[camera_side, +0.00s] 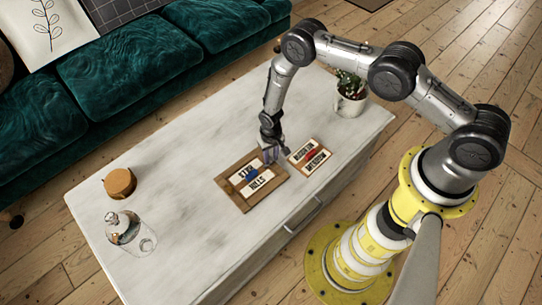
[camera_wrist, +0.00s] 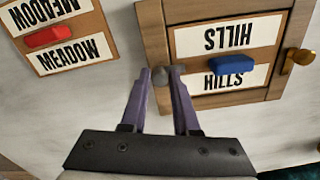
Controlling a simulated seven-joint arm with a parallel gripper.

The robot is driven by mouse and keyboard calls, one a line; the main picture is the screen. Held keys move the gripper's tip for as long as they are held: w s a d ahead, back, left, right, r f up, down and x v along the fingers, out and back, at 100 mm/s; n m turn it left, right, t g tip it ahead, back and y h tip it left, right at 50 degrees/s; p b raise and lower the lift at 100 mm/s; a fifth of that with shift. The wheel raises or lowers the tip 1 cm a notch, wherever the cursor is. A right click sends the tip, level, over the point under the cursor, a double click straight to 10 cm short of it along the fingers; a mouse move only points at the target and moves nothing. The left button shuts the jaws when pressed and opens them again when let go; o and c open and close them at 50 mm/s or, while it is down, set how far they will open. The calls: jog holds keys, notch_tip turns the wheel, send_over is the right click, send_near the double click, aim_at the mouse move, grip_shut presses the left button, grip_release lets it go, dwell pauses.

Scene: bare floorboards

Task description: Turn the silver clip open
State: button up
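A wooden board (camera_wrist: 152,40) with two cream "HILLS" plates and a blue handle (camera_wrist: 232,64) lies on the table; it also shows in the side view (camera_side: 238,199). The silver clip (camera_wrist: 163,77) is a dark grey rounded piece at the board's left edge in the wrist view. My gripper (camera_wrist: 159,73) has its purple fingers apart, with tips at either side of the clip. Whether they touch or press it cannot be told. A brass clip (camera_wrist: 298,57) sits at the board's right edge. In the side view my gripper (camera_side: 269,158) is low over the board's upper edge.
A second wooden board (camera_side: 310,157) with "MEADOW" plates and a red handle (camera_wrist: 50,36) lies close by. A potted plant (camera_side: 350,98), a round wooden box (camera_side: 119,183) and a glass vessel (camera_side: 122,229) stand on the pale table (camera_side: 200,165). The table's left part has free room.

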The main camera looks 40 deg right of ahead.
grip_shut()
jog(key=shift+n, duration=0.4)
jog(key=n, duration=0.3)
jog(key=shift+n, duration=0.3)
jog(key=n, duration=0.3)
jog(key=shift+n, duration=0.3)
jog(key=n, duration=0.5)
jog(key=shift+n, duration=2.5)
